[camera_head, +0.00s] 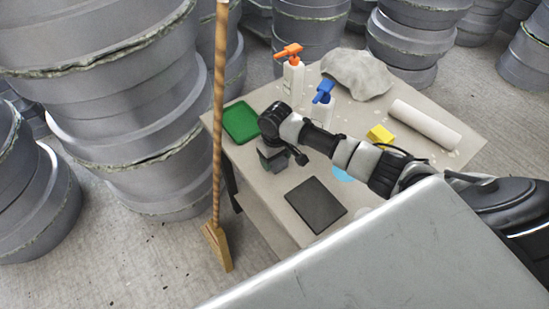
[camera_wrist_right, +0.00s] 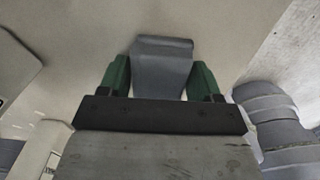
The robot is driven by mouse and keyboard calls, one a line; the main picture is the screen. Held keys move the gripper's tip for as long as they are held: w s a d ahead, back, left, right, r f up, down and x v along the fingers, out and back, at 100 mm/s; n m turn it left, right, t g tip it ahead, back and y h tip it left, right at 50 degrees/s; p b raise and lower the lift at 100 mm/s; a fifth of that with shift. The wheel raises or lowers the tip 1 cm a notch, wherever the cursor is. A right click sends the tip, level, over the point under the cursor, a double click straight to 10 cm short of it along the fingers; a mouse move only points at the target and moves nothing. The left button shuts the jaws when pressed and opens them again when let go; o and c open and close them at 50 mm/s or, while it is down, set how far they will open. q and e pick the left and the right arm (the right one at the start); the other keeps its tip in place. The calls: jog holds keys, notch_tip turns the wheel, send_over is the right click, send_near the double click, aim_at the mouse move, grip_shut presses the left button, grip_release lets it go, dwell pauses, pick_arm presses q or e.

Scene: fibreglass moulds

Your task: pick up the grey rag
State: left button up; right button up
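A dark grey, folded-looking block that I take for the grey rag (camera_wrist_right: 162,72) sits between the green fingers of my right gripper (camera_wrist_right: 160,78) in the right wrist view. The fingers appear to touch it on both sides. In the head view the right gripper (camera_head: 268,160) points down over the near left part of the table, with the grey rag (camera_head: 277,164) at its fingers. Whether the rag is clear of the tabletop I cannot tell. My left gripper is not in view.
The table (camera_head: 245,165) also bears a green tray (camera_head: 240,122), orange-topped (camera_head: 292,75) and blue-topped (camera_head: 322,105) spray bottles, a pale crumpled cloth (camera_head: 357,73), a white roll (camera_head: 425,125), a yellow block (camera_head: 380,134) and a dark pad (camera_head: 315,204). A broom (camera_head: 217,150) stands at left; grey moulds (camera_head: 130,110) surround.

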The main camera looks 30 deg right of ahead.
jog(key=c, duration=0.5)
jog(key=shift+r, duration=0.5)
jog(key=r, duration=0.3)
jog(key=shift+s+r, duration=0.3)
jog(key=shift+s, duration=0.05)
jog(key=s+r, duration=0.2)
jog(key=s, duration=0.1)
jog(key=s+r, duration=0.2)
jog(key=s, duration=0.2)
jog(key=s+r, duration=0.2)
jog(key=s, duration=0.2)
jog(key=shift+d+r+p, duration=0.1)
jog(key=shift+r+p, duration=0.15)
jog(key=shift+p, duration=0.05)
